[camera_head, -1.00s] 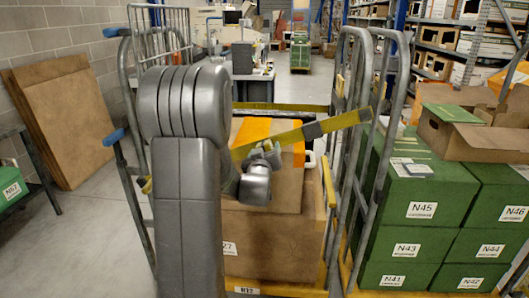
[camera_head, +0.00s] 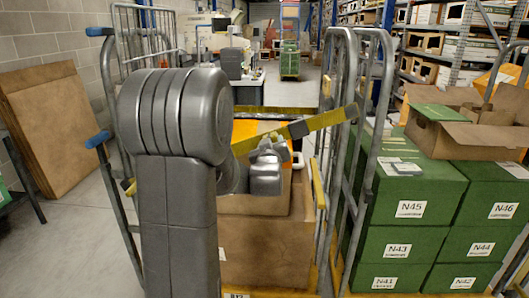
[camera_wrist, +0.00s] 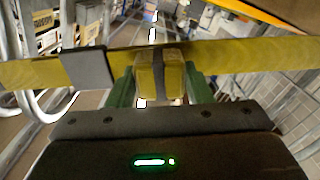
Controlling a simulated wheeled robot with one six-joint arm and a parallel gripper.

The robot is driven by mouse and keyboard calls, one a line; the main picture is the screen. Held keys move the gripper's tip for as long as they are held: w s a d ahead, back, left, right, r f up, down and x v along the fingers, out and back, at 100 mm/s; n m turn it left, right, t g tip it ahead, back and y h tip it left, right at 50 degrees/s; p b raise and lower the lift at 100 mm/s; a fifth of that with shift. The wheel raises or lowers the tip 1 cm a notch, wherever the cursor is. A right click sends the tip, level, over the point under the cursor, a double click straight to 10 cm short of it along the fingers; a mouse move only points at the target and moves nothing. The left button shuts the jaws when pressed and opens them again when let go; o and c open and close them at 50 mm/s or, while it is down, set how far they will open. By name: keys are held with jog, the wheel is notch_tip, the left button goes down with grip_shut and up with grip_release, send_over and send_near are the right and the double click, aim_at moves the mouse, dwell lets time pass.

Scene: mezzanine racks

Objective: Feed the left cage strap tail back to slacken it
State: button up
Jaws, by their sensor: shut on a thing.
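The yellow strap (camera_head: 330,119) runs slanting across the front of the left cage (camera_head: 121,150), rising to the right. A dark buckle (camera_head: 299,129) sits on it. My gripper (camera_head: 268,152) is in front of the strap, just left of and below the buckle. In the wrist view the strap (camera_wrist: 250,54) spans the picture, with the dark buckle (camera_wrist: 88,68) left of my fingers. My green-sided gripper (camera_wrist: 160,88) is shut on a short yellow piece with a dark band, which looks like the strap tail (camera_wrist: 172,78). My arm hides part of the strap's left run.
Cardboard boxes (camera_head: 265,245) fill the left cage behind the strap. The cage's right-hand uprights (camera_head: 365,100) stand close to green boxes (camera_head: 405,195) and an open carton (camera_head: 470,130). Cardboard sheets (camera_head: 55,130) lean on the left wall. Floor (camera_head: 70,240) is clear at lower left.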

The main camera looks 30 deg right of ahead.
jog(key=shift+d+r, duration=0.1)
jog(key=shift+r, duration=0.15)
jog(key=shift+c, duration=0.2)
jog(key=o, duration=1.4)
jog(key=shift+s+d, duration=0.2)
jog(key=shift+f, duration=0.1)
jog(key=shift+a, duration=0.15)
jog(key=b+v, duration=0.1)
jog(key=v, duration=1.2)
jog(key=shift+s+a+b, duration=0.2)
jog(key=shift+b, duration=0.1)
